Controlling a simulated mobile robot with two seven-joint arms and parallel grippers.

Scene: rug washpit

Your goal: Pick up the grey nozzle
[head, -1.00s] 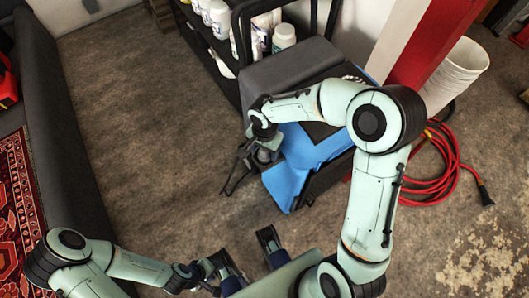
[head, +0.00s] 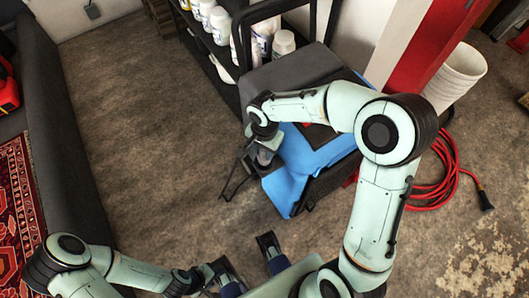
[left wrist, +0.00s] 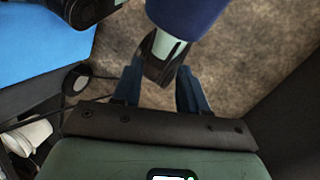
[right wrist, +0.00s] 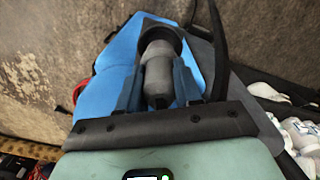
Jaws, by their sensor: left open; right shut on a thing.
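The grey nozzle (right wrist: 157,78) is a rounded grey piece with a dark ring at its far end. In the right wrist view it sits between the two blue fingers of my right gripper (right wrist: 157,90), which is shut on it. My left gripper (left wrist: 158,90) is open and empty above the floor.
A black shelf with white bottles (head: 284,43) stands behind. A red hose (head: 438,178) lies at right by a white bucket (head: 457,75). A patterned rug (head: 18,200) is at left. The middle floor is clear.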

